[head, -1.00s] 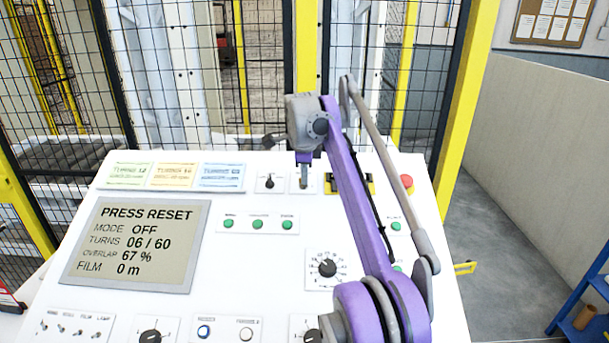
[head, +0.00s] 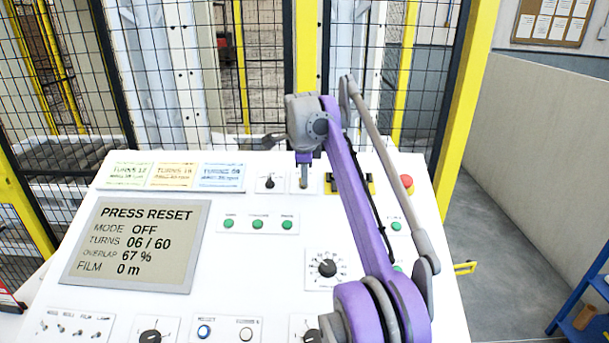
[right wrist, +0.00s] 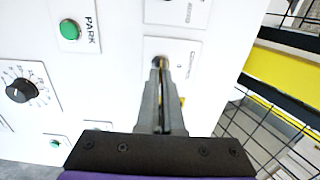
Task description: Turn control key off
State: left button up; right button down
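The control key (right wrist: 158,62) sits on a white plate (right wrist: 188,68) marked CONTROL, in the right wrist view. My right gripper (right wrist: 160,72) has its narrow grey fingers close together with their tips at the key, and they look shut on it. The fingertips hide most of the key, so its exact angle is hard to read. In the head view my right gripper (head: 304,182) points down onto the same plate at the top of the panel. My left gripper is not in view.
The white sloped panel has a display (head: 137,245) reading PRESS RESET and MODE OFF. A selector (head: 269,183) is left of the gripper; a red emergency button (head: 406,182) is to the right. A dial (head: 327,268) and green buttons are lower. A mesh fence stands behind.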

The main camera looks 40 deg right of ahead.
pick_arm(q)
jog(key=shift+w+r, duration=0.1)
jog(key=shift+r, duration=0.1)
pick_arm(e)
jog(key=n+p, duration=0.1)
jog(key=n, duration=0.2)
jog(key=shift+w+r+n+p, duration=0.1)
jog(key=shift+r+n+p, duration=0.05)
jog(key=shift+n+p, duration=0.2)
jog(key=n, duration=0.8)
jog(key=shift+w, duration=0.1)
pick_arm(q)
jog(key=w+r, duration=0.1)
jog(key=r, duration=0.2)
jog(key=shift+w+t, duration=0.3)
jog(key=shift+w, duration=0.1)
pick_arm(e)
jog(key=n, duration=0.6)
jog(key=shift+n, duration=0.25)
jog(key=c, duration=1.1)
grip_release()
jog(key=shift+o, duration=0.2)
